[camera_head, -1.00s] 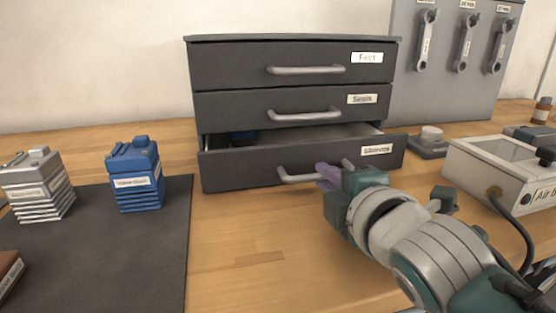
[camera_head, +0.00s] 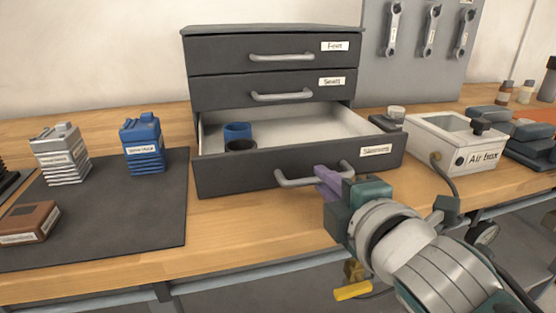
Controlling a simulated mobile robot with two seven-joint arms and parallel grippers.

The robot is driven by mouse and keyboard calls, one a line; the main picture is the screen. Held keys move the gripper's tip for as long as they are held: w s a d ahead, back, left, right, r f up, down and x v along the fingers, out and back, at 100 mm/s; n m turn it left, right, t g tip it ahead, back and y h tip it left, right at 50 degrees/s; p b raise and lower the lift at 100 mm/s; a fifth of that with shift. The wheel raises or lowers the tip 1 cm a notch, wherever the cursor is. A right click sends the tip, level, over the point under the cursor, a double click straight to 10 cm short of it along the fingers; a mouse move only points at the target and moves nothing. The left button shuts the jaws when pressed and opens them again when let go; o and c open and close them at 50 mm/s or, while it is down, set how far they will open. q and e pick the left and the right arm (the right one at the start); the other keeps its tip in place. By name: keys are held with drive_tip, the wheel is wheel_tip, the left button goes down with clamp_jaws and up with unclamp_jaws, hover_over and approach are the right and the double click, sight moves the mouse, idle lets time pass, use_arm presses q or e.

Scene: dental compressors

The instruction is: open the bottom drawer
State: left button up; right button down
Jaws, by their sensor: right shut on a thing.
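The bottom drawer (camera_head: 240,178) of the dark grey cabinet (camera_head: 215,62) is pulled well out, and its pale inside shows. A blue round part (camera_head: 237,131) and a dark round part (camera_head: 241,146) lie in its left side. My right gripper (camera_head: 332,180) has its purple fingers shut on the right part of the bottom drawer's handle (camera_head: 295,183). The two upper drawers are closed. My left gripper is not in view.
A dark mat (camera_head: 120,222) on the left holds a silver block (camera_head: 60,155), a blue block (camera_head: 142,146) and a brown box (camera_head: 30,222). The air box (camera_head: 455,145) stands to the right. Bare wood lies before the drawer.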

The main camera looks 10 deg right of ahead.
drive_tip(key=c, duration=1.2)
unclamp_jaws()
drive_tip(key=shift+s+r, duration=0.15)
drive_tip(key=shift+s, duration=0.2)
drive_tip(key=p+v, duration=0.2)
drive_tip(key=v, duration=0.7)
drive_tip(key=shift+s, duration=0.1)
